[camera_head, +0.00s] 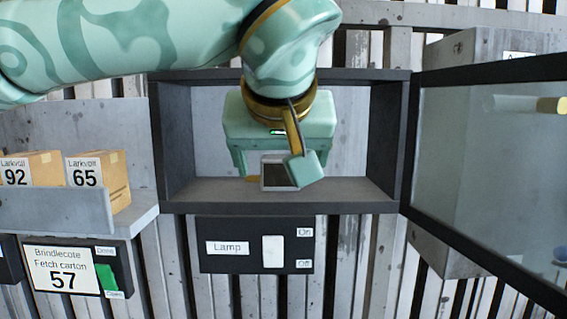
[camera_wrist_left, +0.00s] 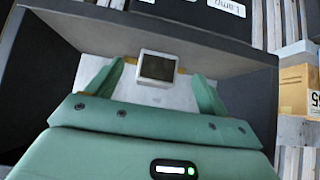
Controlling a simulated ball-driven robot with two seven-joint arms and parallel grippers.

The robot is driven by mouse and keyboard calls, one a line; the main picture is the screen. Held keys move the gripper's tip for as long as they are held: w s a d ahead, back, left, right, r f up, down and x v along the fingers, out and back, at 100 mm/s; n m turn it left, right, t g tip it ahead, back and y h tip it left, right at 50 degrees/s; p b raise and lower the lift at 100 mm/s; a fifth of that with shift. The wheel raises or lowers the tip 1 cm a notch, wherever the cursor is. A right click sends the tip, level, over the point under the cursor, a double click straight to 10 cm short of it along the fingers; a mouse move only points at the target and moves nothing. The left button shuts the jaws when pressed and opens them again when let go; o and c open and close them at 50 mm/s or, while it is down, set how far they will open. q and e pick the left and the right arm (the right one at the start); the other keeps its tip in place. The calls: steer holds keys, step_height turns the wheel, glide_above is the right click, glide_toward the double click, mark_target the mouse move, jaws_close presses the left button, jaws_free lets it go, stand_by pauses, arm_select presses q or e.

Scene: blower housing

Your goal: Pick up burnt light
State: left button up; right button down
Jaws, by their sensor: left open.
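The burnt light (camera_head: 275,172) appears to be the small grey-framed square block with a dark face on the floor of the open dark-framed cabinet (camera_head: 180,195). It also shows in the left wrist view (camera_wrist_left: 157,66). My left gripper (camera_head: 278,168) reaches into the cabinet, open, with one finger on each side of the block. In the left wrist view the fingers (camera_wrist_left: 158,74) stand apart from it, with gaps on both sides. Part of my arm covers the block's right side in the head view. My right gripper is not in view.
The cabinet's glass door (camera_head: 480,150) stands open at right. Below is a "Lamp" switch panel (camera_head: 255,246) marked On and Off. The cabinet walls flank my gripper.

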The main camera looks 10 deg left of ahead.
mark_target(281, 166)
arm_select(q)
steer(key=shift+w+a, duration=0.1)
steer(key=shift+w, duration=0.6)
steer(key=w+p, duration=0.1)
steer(key=w, duration=0.1)
steer(key=shift+w+a+r+p, duration=0.1)
steer(key=shift+w+a+p, duration=0.15)
steer(key=shift+w+p, duration=0.1)
steer(key=x, duration=0.3)
steer(key=shift+s, duration=0.1)
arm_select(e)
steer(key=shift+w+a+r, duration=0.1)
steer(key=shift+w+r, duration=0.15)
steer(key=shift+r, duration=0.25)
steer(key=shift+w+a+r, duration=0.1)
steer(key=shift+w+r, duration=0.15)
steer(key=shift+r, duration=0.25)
arm_select(q)
steer(key=shift+s, duration=0.1)
steer(key=c, duration=0.9)
steer(key=shift+c, duration=1)
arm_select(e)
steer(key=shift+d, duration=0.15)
